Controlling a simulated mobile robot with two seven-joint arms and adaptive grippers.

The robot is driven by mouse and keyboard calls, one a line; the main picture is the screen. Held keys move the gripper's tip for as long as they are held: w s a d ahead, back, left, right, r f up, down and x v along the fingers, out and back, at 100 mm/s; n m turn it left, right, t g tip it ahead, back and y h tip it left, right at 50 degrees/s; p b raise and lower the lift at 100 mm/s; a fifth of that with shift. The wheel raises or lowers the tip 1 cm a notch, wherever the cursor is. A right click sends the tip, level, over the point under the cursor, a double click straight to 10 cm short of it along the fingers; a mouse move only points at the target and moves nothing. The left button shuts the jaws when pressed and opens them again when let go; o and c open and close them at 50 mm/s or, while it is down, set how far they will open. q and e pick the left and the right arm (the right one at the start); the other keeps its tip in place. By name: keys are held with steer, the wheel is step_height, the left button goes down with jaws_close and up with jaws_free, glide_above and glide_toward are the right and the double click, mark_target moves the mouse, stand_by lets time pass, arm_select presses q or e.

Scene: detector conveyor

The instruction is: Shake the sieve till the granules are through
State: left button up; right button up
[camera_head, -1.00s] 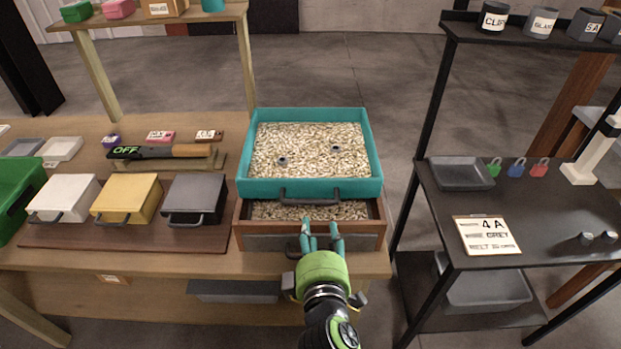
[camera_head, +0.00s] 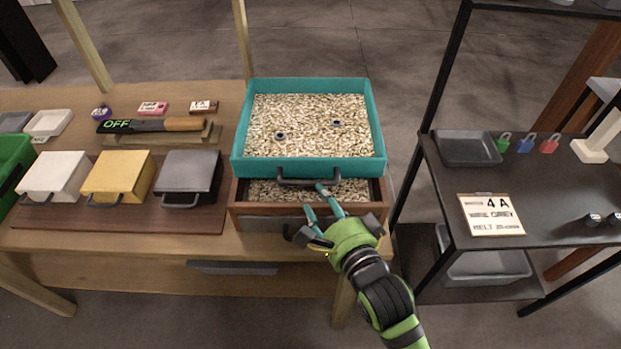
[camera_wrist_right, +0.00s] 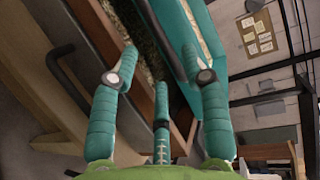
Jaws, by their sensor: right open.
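The teal sieve (camera_head: 376,120) sits on top of a wooden box (camera_head: 237,212) on the bench. Pale granules (camera_head: 305,110) cover its floor, with two small dark round pieces (camera_head: 280,136) (camera_head: 336,123) among them. More pale granules (camera_head: 263,190) show in the box under the sieve's front edge. A dark handle (camera_head: 290,181) spans the sieve's front wall. My right gripper (camera_head: 315,200) is open, its fingertips just in front of and below the handle's right part. In the right wrist view a dark bar (camera_wrist_right: 168,45) lies between the open fingers (camera_wrist_right: 162,68). My left gripper is not in view.
Left of the box, white (camera_head: 52,172), yellow (camera_head: 117,172) and grey (camera_head: 188,170) lidded boxes stand on a brown board. A detector wand marked OFF (camera_head: 150,125) lies behind them. A black shelf (camera_head: 440,185) with a card (camera_head: 490,215) stands to the right, across a gap.

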mark_target(310, 185)
steer(key=shift+w+a, duration=0.15)
steer(key=shift+w, duration=0.2)
steer(key=p+x, duration=0.1)
steer(key=x, duration=0.5)
steer(key=shift+f+p, duration=0.1)
steer(key=shift+p, duration=0.2)
jaws_close()
